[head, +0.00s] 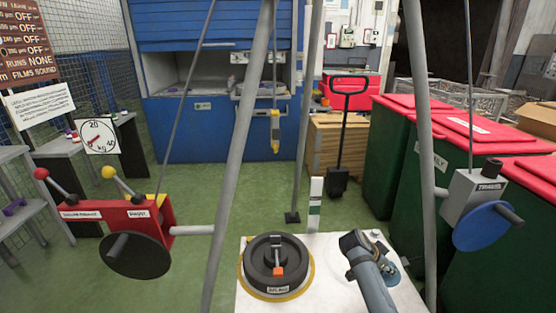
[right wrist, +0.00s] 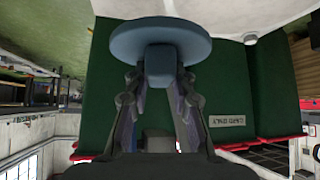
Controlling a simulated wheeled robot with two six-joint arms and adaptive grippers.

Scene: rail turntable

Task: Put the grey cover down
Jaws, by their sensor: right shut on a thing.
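The grey cover (right wrist: 160,38) is a blue-grey disc with a square knob. In the right wrist view, my right gripper (right wrist: 160,72) is shut on this knob, one finger on each side. In the head view, the cover (head: 391,275) shows only in part beside and behind my right arm, over the right part of the white tabletop (head: 325,290). I cannot tell whether its underside touches the tabletop. My left gripper is not in view.
A black round device (head: 276,265) with an orange latch sits in a yellow ring on the left of the tabletop. Grey slanted poles (head: 238,150) frame the table. A red winch box (head: 115,220) hangs left, a grey one (head: 470,198) right. Green bins (head: 470,180) stand behind.

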